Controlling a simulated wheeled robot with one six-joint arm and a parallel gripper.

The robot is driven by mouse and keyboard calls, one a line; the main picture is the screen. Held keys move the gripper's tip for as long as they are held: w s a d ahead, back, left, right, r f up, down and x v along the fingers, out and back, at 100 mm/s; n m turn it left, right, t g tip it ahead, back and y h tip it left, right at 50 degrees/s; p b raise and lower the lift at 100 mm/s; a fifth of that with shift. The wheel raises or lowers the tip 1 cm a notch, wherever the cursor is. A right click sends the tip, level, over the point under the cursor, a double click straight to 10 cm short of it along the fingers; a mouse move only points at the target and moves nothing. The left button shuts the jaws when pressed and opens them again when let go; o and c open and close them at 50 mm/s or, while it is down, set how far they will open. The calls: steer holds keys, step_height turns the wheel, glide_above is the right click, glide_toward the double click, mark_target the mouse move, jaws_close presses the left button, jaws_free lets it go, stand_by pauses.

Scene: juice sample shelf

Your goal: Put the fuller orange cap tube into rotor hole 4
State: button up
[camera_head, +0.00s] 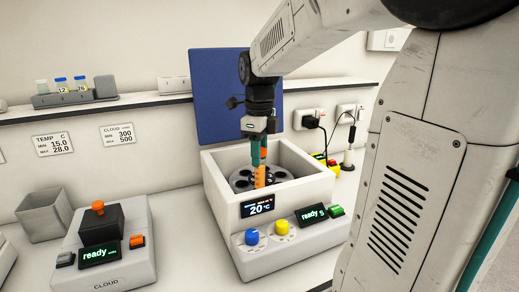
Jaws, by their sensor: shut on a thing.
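My gripper (259,151) points down over the open white centrifuge (222,205). It is shut on an orange cap tube (260,176), which hangs upright with its lower end at the dark rotor (240,182). The tube's orange contents show below the fingers. I cannot tell whether its tip is inside a hole or just above one. The hole numbers are too small to read, and the front wall and gripper hide part of the rotor.
The blue lid (219,90) stands open behind the centrifuge. A grey cloud meter (104,255) with an orange-topped black block stands left, beside an empty grey bin (46,214). Tubes with blue caps stand in a shelf rack (60,99). Plugs and cables are on the wall right.

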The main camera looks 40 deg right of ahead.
mark_target(259, 177)
steer(key=shift+f, duration=3.75)
stand_by(0.5)
steer(key=o, duration=1.1)
step_height(259, 177, up, 8)
steer(key=shift+f, duration=0.1)
steer(key=s+a+f+n, duration=0.1)
steer(key=s+a+n, duration=0.3)
steer(key=n, duration=0.6)
steer(key=s+a+f+n, duration=0.1)
steer(key=s+a+n, duration=0.4)
steer(key=s+n, duration=0.4)
steer(key=s+a+f+n+t, duration=0.1)
steer(key=s+a+n, duration=0.4)
steer(key=n, duration=0.6)
steer(key=shift+s+a+f, duration=0.15)
steer(key=shift+s+a, duration=0.1)
steer(key=shift+s, duration=0.55)
